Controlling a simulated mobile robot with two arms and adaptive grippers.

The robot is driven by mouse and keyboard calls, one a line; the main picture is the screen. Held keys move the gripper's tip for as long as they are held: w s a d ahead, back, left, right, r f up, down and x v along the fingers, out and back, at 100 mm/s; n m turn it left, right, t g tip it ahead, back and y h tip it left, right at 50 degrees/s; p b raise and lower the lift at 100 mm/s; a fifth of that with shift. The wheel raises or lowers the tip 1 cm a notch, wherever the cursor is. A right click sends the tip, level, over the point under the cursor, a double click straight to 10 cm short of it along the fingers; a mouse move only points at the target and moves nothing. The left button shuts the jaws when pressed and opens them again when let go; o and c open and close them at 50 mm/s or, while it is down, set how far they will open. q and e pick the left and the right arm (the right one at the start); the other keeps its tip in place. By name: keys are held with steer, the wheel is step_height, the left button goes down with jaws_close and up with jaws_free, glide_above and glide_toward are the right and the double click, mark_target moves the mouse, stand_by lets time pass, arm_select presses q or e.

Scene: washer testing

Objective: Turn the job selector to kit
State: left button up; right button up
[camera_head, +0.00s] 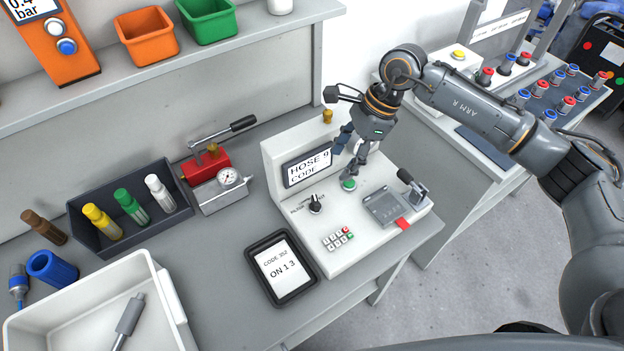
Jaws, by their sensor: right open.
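The job selector (315,206) is a small black knob on the sloped front of the white console (352,255), with tiny labels around it. The label to its left seems to read filter. Which label the knob points at is too small to tell. The console's screen (307,167) reads "HOSE 9" and "CODE". My right gripper (346,166) is open and empty above the console, up and to the right of the selector and apart from it. Its fingers hang near the green button (349,184). My left gripper is out of view.
A keypad (338,238), a grey clamp fixture (386,206) and a red tab (403,224) are on the console. A black tablet (281,267) reads "CODE 352" and "ON 1 3". A gauge block (220,191), a dark tray (100,245) and a white bin (165,292) stand left.

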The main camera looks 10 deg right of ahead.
mark_target(317, 200)
steer(key=p+x, duration=0.4)
steer(key=x, duration=0.8)
steer(key=shift+s+a, duration=0.15)
steer(key=shift+s, duration=0.05)
steer(key=shift+x, duration=0.75)
steer(key=shift+c, duration=0.8)
steer(key=c, duration=1)
